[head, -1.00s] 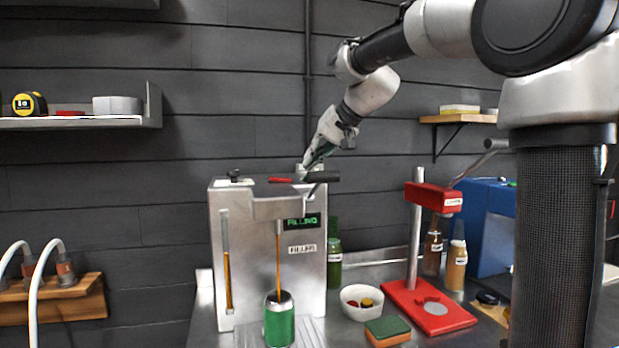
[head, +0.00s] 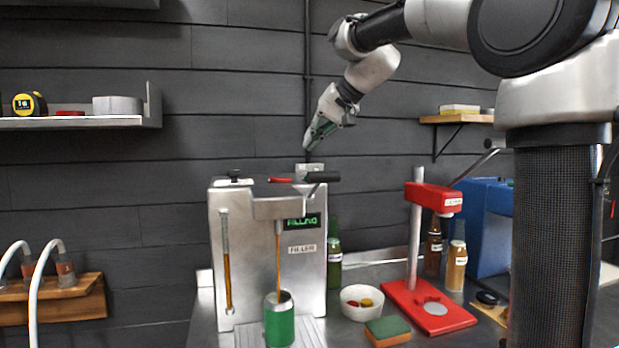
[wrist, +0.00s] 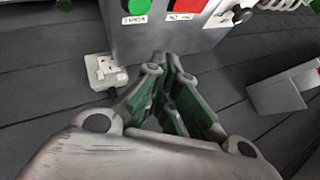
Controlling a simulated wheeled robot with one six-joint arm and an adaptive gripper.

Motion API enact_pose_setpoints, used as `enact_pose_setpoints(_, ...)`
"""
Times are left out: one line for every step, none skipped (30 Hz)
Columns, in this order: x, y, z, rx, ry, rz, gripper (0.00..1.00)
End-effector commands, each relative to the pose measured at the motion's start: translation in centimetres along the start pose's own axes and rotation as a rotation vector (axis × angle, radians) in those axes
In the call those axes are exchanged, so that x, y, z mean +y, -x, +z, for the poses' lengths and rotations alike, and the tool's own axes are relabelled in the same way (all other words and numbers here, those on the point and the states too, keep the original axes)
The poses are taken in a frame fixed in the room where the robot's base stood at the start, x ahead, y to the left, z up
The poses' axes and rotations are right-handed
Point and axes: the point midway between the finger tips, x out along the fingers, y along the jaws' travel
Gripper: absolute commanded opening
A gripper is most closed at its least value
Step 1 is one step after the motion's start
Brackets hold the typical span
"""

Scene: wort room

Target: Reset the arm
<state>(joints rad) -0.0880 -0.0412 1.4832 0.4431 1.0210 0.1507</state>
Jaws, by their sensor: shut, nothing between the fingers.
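My gripper (head: 310,143) is shut and empty, raised in the air above the steel filler (head: 268,222) and pointing down and left. It touches nothing that I can see. In the wrist view the green-padded fingers (wrist: 165,85) show in the middle, closed towards their tips. The filler's display reads "FILLING". A stream of amber liquid runs down from its spout into a green can (head: 279,322) under it. A black lever handle (head: 322,177) and a red one (head: 280,180) sit on top of the filler.
A red capper (head: 430,307), bottles (head: 456,265), a white bowl (head: 362,303) and a sponge (head: 387,331) stand to the right. A shelf (head: 80,122) is at the left, a wooden one (head: 457,119) at the right. Air around my gripper is clear.

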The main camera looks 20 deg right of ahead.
Motion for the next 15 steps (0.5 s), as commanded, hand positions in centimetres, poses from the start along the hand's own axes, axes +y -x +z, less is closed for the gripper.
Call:
enact_pose_setpoints(0.0,0.0,0.0,0.0,0.0,0.0,0.0)
enact_pose_setpoints(0.0,0.0,0.0,0.0,0.0,0.0,0.0)
enact_pose_setpoints(0.0,0.0,0.0,0.0,0.0,0.0,0.0)
enact_pose_setpoints(0.0,0.0,0.0,0.0,0.0,0.0,0.0)
enact_pose_setpoints(0.0,0.0,0.0,0.0,0.0,0.0,0.0)
enact_pose_setpoints(0.0,0.0,0.0,0.0,0.0,0.0,0.0)
enact_pose_setpoints(0.0,0.0,0.1,0.0,0.0,0.001,0.0)
enact_pose_setpoints(0.1,0.1,0.2,-0.001,0.001,0.003,0.0)
enact_pose_setpoints(0.4,0.3,0.6,-0.003,0.003,0.01,0.0)
enact_pose_setpoints(0.8,0.6,1.1,-0.005,0.006,0.018,0.0)
enact_pose_setpoints(1.3,0.9,1.8,-0.009,0.01,0.029,0.0)
enact_pose_setpoints(2.2,1.5,3.1,-0.015,0.017,0.05,0.0)
enact_pose_setpoints(3.1,2.0,4.3,-0.021,0.024,0.069,0.0)
enact_pose_setpoints(4.1,2.5,5.7,-0.028,0.033,0.091,0.0)
enact_pose_setpoints(5.6,3.3,7.8,-0.04,0.046,0.123,0.0)
